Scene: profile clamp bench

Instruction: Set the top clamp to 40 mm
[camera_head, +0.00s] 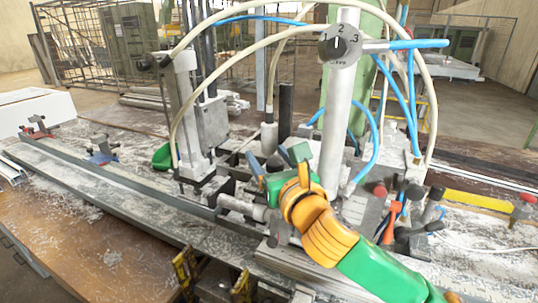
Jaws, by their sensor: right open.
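My right arm comes in from the lower right in green and orange. Its gripper (272,163) is open, with its fingers among the clamp parts at the middle of the bench, left of the grey post (342,120). I cannot tell whether it touches anything. A vertical clamp unit (186,105) stands over the profile rail at left of centre. I cannot tell for certain which part is the top clamp, and no millimetre setting is readable. A round dial (340,45) marked 1, 2, 3 sits on top of the post. My left gripper does not show.
A long rail (120,178) runs along the bench, with a red stop (38,128) and a blue stop (102,152). White shavings litter the bench. Hoses arch overhead and blue tubes hang right of the post.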

